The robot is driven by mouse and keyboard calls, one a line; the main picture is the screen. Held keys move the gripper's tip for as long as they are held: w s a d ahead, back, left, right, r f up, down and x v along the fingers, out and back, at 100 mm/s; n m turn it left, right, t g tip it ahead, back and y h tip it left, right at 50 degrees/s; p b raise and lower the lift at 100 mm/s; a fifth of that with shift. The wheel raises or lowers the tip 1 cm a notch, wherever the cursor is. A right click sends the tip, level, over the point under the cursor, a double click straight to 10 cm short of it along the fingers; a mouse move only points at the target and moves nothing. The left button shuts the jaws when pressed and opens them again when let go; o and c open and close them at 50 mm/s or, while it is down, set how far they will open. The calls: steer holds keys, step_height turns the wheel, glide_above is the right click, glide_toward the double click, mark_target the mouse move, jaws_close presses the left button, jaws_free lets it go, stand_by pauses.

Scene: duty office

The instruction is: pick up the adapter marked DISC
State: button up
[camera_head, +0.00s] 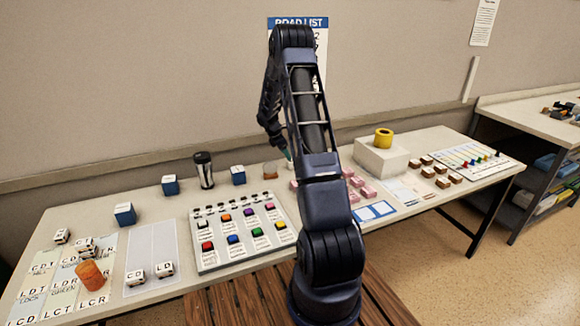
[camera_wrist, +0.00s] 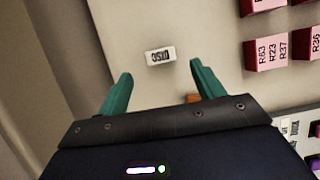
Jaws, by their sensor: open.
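In the wrist view, a small white piece (camera_wrist: 160,56) with dark upside-down lettering, which seems to read DISC, lies on the pale table. I cannot tell whether it is the adapter or only its label. My gripper (camera_wrist: 160,85) is open and empty, its two teal fingers pointing towards the white piece, which lies beyond the fingertips and between their lines. A small orange-brown thing (camera_wrist: 192,98) shows partly beside the right finger. In the head view my gripper (camera_head: 287,154) is at the back of the table, largely hidden by my arm; the white piece cannot be made out there.
Pink marked blocks (camera_wrist: 266,52) stand to the right in the wrist view. In the head view, a button panel (camera_head: 243,228) lies left of my arm, with a dark cup (camera_head: 203,170) and blue cubes behind. A yellow ring (camera_head: 383,138) sits on a pale box (camera_head: 381,160) at right.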

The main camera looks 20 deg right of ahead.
mark_target(290, 162)
steer(key=x, duration=0.7)
steer(key=shift+d+f, duration=0.1)
steer(key=shift+d, duration=0.05)
steer(key=c, duration=1)
